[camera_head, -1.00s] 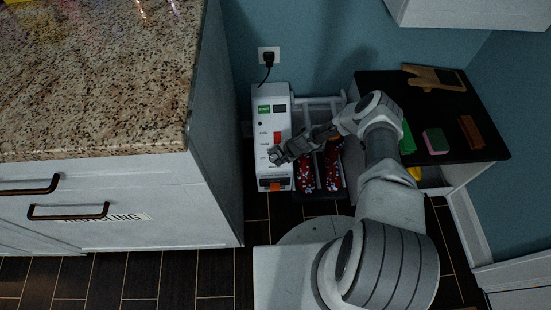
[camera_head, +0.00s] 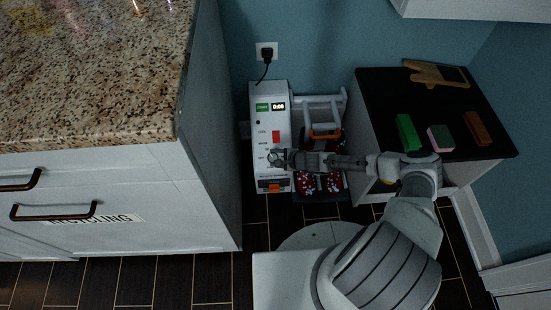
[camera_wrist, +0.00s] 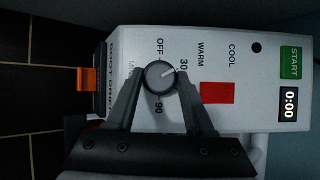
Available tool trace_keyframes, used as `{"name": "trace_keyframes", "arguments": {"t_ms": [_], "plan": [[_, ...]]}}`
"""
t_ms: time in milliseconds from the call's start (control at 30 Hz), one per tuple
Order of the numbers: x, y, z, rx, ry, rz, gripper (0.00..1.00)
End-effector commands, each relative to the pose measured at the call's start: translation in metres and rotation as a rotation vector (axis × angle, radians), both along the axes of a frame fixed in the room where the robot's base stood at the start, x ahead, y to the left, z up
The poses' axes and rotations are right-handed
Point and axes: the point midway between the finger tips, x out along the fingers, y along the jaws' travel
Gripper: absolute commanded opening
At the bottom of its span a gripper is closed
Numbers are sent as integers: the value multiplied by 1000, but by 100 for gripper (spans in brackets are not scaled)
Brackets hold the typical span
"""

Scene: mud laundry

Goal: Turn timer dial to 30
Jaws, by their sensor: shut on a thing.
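The timer dial (camera_wrist: 160,75) is a round grey knob on the white boot dryer's panel (camera_wrist: 220,65). Around it are OFF, 30 and 90 marks; another label is partly hidden. Its white pointer line points towards the 30 mark (camera_wrist: 183,65). My gripper (camera_wrist: 160,78) is shut on the dial, one finger on each side. In the head view my gripper (camera_head: 276,158) reaches the dryer's front from the right and covers most of the dial. The display (camera_wrist: 289,104) is lit and reads 0:00.
A red switch (camera_wrist: 217,93) by COOL and WARM and a green START button (camera_wrist: 290,62) are near the dial. Red patterned boots (camera_head: 306,184) stand right of the dryer. A granite counter (camera_head: 90,70) is left; a dark-topped cabinet (camera_head: 455,105) is right.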

Motion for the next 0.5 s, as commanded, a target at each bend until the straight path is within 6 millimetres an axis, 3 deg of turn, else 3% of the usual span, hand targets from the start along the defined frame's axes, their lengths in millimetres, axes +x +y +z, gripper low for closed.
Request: {"name": "trace_keyframes", "arguments": {"t_ms": [433,467,500], "plan": [[1,-1,0,3,-3,-8,0],[1,-1,0,2,-3,-9,58],[1,-1,0,2,-2,-9,66]]}}
